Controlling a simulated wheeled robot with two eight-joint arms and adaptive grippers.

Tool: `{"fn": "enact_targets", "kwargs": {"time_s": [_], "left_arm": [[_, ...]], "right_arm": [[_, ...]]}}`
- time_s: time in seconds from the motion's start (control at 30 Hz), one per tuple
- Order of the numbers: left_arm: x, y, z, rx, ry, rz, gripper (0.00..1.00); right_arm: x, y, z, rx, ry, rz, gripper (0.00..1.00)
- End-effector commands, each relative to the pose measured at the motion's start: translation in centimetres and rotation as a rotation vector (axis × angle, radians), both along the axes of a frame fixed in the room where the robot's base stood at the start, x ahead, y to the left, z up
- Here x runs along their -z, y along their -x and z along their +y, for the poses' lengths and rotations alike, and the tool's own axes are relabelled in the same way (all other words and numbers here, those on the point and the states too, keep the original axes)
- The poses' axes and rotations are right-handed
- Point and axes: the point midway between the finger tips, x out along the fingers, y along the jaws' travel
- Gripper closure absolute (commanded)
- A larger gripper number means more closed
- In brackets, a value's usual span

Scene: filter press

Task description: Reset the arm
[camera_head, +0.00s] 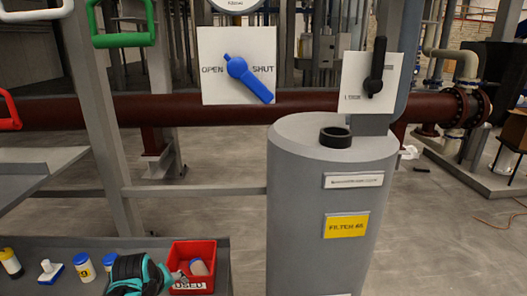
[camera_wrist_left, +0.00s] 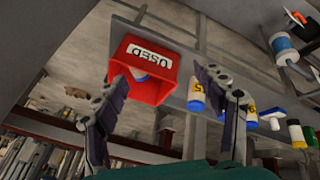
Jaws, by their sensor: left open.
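My left gripper shows at the bottom left of the head view (camera_head: 140,275), just left of the red bin (camera_head: 191,250). In the left wrist view its two fingers (camera_wrist_left: 160,78) stand wide apart with nothing between them. The red bin (camera_wrist_left: 142,72) labelled USED appears beyond the fingers and holds a pale cylinder (camera_head: 198,268). My right gripper is not in view.
A grey filter tank (camera_head: 300,230) with a black ring (camera_head: 335,138) stands at centre. Behind it are a blue lever (camera_head: 250,80), angled down toward the SHUT side, and an upright black lever (camera_head: 375,68). Blue-capped bottles (camera_head: 84,267) and a white-and-blue item (camera_head: 50,271) stand left of the gripper.

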Motion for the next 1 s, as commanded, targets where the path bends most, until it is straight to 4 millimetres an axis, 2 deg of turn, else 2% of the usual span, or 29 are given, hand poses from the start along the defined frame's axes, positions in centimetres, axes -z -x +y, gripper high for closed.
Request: {"fn": "enact_targets", "kwargs": {"time_s": [0.27, 0.43, 0.57, 0.73, 0.87, 1.0], "left_arm": [[1.7, 2.6, -1.9, 0.100, -0.054, -0.018, 0.30], [3.5, 5.3, -3.7, 0.201, -0.107, -0.036, 0.30], [5.8, 8.1, -5.2, 0.302, -0.165, -0.055, 0.30], [10.2, 12.3, -7.3, 0.466, -0.258, -0.088, 0.30], [12.3, 14.1, -8.1, 0.551, -0.310, -0.106, 0.30], [12.8, 14.8, -8.4, 0.586, -0.332, -0.114, 0.30]], "right_arm": [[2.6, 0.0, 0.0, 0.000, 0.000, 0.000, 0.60], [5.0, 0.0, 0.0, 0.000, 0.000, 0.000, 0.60], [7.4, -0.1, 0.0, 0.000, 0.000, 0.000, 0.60], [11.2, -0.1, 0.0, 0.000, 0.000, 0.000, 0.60], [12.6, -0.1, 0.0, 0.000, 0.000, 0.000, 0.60], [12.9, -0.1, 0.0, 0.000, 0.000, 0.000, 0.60]]}}
